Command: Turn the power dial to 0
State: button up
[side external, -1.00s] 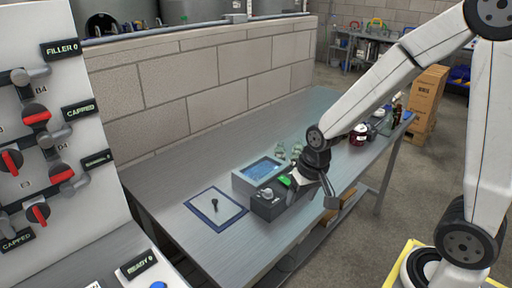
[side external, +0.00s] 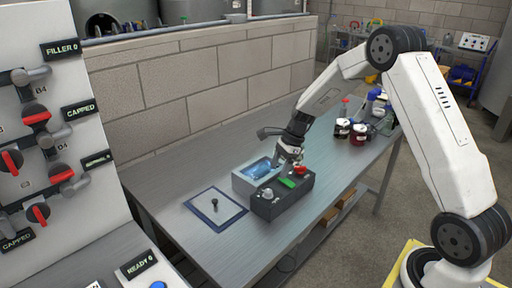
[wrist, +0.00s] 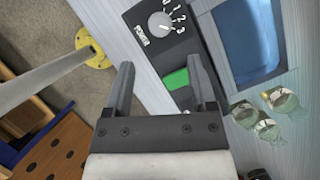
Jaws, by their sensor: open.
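The power dial (wrist: 162,24) is a round pale knob on a dark control box (wrist: 138,12). White print beside it reads POWER, with 1, 2 and 3 along its right side; the top of the scale is cut off. I cannot tell for sure which number it points at. In the side view the dial (side external: 267,193) sits at the near left end of the box. My gripper (wrist: 161,64) is open and empty, its fingers below the dial in the wrist view and apart from it. In the side view my gripper (side external: 289,158) hangs over the box's far end.
A green switch (wrist: 175,80) and a red button (side external: 301,170) share the box. A grey unit with a blue panel (side external: 257,169) stands beside it. Small glass items (wrist: 280,99) stand near. A blue-edged mat (side external: 203,213) lies left. Jars (side external: 358,133) stand farther back.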

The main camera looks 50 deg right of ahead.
aim_at(269, 190)
jog(key=shift+x, duration=3.9)
grip_shut()
